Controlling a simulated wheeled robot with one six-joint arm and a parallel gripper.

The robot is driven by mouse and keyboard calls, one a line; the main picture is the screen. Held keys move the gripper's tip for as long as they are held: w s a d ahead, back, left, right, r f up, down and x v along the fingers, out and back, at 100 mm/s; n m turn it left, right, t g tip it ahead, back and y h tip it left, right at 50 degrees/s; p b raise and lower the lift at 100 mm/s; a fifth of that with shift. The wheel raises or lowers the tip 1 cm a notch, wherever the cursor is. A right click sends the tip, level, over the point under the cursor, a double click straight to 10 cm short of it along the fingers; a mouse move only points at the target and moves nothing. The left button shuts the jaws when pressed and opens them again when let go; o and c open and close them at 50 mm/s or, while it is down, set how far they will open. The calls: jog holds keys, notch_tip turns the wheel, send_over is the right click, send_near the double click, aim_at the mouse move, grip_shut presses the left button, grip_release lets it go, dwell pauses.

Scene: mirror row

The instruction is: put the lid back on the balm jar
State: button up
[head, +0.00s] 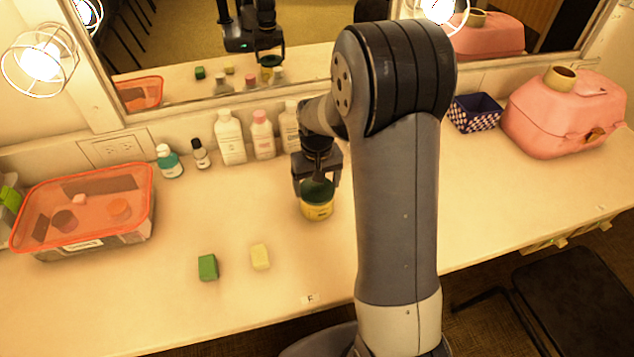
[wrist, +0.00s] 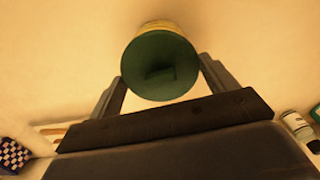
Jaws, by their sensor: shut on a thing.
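The balm jar (head: 318,211) is yellow with a pale label and stands upright on the counter near its middle. The dark green lid (head: 317,190) is directly over the jar's mouth, between my gripper's fingers. In the wrist view the lid (wrist: 160,68) is a round green disc, with a thin yellow edge of the jar (wrist: 160,25) showing beyond it. My gripper (head: 317,186) points down and is shut on the lid. The lid looks in contact with the jar, but I cannot tell whether it is fully seated. The jar's mouth is hidden.
A green block (head: 208,267) and a yellow block (head: 260,257) lie in front, left of the jar. Several bottles (head: 231,137) stand behind, below the mirror. An orange-rimmed bin (head: 85,205) is at left; a checkered box (head: 475,113) and pink case (head: 565,115) are at right.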

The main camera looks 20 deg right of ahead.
jog(key=o, duration=0.9)
jog(key=shift+r, duration=0.1)
jog(key=shift+r+p, duration=2.65)
jog(key=shift+r, duration=0.8)
jog(key=shift+c, duration=0.6)
grip_shut()
jog(key=shift+f, duration=0.3)
